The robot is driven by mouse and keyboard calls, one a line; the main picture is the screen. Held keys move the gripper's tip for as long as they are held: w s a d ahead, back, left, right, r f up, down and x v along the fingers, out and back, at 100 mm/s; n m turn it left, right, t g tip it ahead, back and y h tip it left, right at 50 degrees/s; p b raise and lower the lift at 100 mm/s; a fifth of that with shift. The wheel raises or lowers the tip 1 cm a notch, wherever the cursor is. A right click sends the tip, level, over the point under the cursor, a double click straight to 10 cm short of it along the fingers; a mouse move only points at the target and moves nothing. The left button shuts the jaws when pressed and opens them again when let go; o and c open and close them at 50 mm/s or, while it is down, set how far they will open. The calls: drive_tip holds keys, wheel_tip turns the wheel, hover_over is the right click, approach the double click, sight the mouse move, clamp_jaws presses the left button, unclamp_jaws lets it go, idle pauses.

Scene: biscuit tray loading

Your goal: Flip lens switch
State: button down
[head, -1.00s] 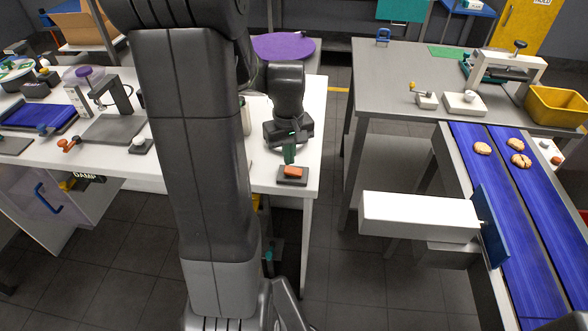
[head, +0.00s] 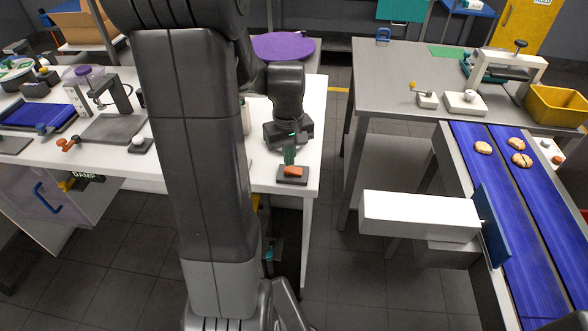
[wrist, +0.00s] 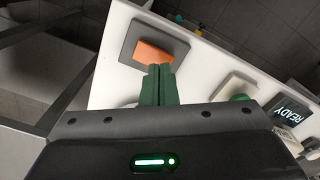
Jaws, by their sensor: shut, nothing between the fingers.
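The switch is an orange rocker (head: 294,170) on a dark square base (head: 292,180) near the front right corner of the white table. It also shows in the wrist view as an orange block (wrist: 153,52) on its dark plate (wrist: 136,30). My gripper (head: 289,160) points down at the switch with its green fingers together and empty. In the wrist view the fingertips (wrist: 159,70) lie right at the near edge of the orange rocker; I cannot tell whether they touch it. No lens can be made out.
The white table (head: 262,180) ends just right of the switch, with open floor beyond. A conveyor (head: 530,240) with several biscuits is far right.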

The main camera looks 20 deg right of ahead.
sight(289, 168)
drive_tip(key=shift+f+b, duration=0.65)
drive_tip(key=shift+f, duration=0.35)
drive_tip(key=shift+r, duration=0.1)
idle(0.3)
drive_tip(key=shift+r+p, duration=2.85)
drive_tip(key=shift+r, duration=0.65)
drive_tip(key=shift+f, duration=0.1)
